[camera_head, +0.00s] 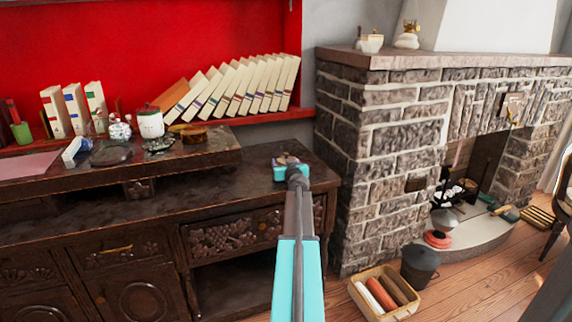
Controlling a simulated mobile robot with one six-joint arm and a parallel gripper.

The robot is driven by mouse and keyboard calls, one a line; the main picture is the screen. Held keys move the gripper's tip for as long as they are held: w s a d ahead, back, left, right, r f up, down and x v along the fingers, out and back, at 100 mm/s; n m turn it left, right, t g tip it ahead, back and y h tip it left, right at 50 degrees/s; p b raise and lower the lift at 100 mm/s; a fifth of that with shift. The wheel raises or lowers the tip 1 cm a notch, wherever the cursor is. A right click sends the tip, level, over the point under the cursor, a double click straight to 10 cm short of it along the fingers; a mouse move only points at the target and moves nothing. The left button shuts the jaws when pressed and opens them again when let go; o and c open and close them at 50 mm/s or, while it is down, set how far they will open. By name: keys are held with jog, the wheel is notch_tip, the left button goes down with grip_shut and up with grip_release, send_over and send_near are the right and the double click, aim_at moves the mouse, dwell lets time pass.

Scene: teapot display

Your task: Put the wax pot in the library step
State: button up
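A white jar with a dark red lid (150,121) stands upright on the raised shelf of the dark wooden desk, and may be the wax pot; no label is readable. I cannot clearly pick out a library step. My teal and grey arm reaches forward over the desk's lower top. My gripper (284,164) is at its far end, near the desk's back right corner, to the right of the jar and apart from it. A small brownish shape shows at its tip. The gripper is too small and too hidden by my arm to tell its opening or any hold.
The desk (225,190) has bare room left of my arm. A stone fireplace (390,130) rises close on the right. A box of rolls (385,292) and a dark bucket (419,265) stand on the floor.

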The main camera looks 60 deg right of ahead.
dwell(0.4)
jog(key=o, duration=1.4)
jog(key=shift+r, duration=0.15)
jog(key=shift+v, duration=6.05)
